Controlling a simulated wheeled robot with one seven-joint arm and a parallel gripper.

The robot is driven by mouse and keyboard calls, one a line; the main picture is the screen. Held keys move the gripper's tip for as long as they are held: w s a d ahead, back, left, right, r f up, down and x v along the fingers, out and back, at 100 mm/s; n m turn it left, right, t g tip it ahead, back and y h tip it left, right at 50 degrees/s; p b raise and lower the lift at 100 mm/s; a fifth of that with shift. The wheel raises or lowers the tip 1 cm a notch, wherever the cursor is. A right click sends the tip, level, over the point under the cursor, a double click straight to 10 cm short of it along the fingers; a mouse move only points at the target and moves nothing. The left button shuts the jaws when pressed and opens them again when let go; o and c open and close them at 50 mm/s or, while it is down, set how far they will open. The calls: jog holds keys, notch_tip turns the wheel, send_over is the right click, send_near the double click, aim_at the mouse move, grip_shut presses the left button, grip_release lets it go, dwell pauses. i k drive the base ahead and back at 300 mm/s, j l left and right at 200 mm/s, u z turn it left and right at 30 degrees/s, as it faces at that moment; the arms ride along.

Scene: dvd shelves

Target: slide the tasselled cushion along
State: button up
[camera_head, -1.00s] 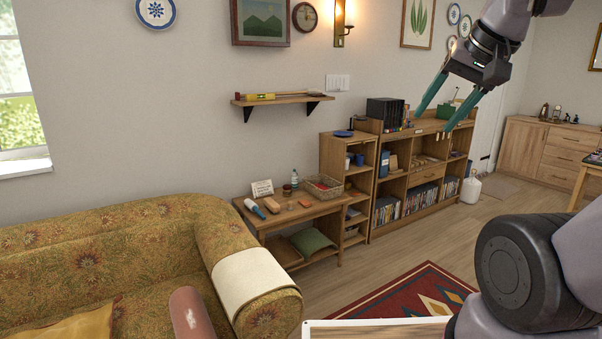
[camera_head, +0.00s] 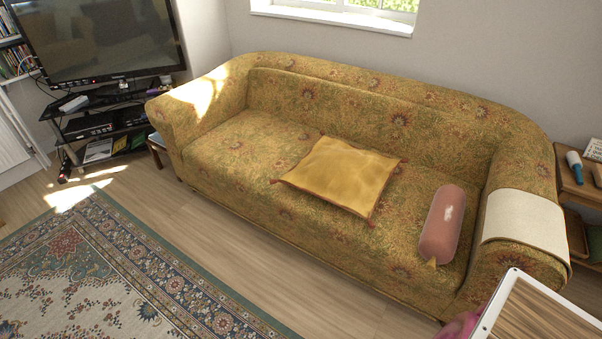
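A square golden-yellow cushion (camera_head: 342,176) lies flat on the middle of the sofa seat, with small reddish tufts at its corners. A pink bolster (camera_head: 443,222) lies on the seat to its right, near the right armrest, with a pale patch on its side and a small yellow tassel at its near end. The two are apart, with bare seat between them. The sofa (camera_head: 230,150) is patterned in gold and green. My gripper is outside the present view.
A cream cloth (camera_head: 522,222) drapes over the right armrest. A white-rimmed, wood-surfaced panel (camera_head: 535,312) fills the lower right corner, beside a partly cut-off pink object (camera_head: 462,325). A patterned rug (camera_head: 110,275) and bare floor (camera_head: 235,245) lie in front. A TV (camera_head: 100,40) stands left.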

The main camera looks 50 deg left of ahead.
aim_at(352, 178)
jog(key=u, duration=1.6)
jog(key=i+j, duration=0.35)
jog(key=j, duration=0.15)
jog(key=i+j, duration=0.35)
jog(key=j, duration=0.15)
jog(key=i+j, duration=0.3)
jog(key=j, duration=0.2)
jog(key=i+j, duration=0.35)
jog(key=j, duration=0.15)
jog(key=i+j, duration=0.35)
jog(key=j, duration=0.2)
jog(key=i+j, duration=0.35)
jog(key=j, duration=0.15)
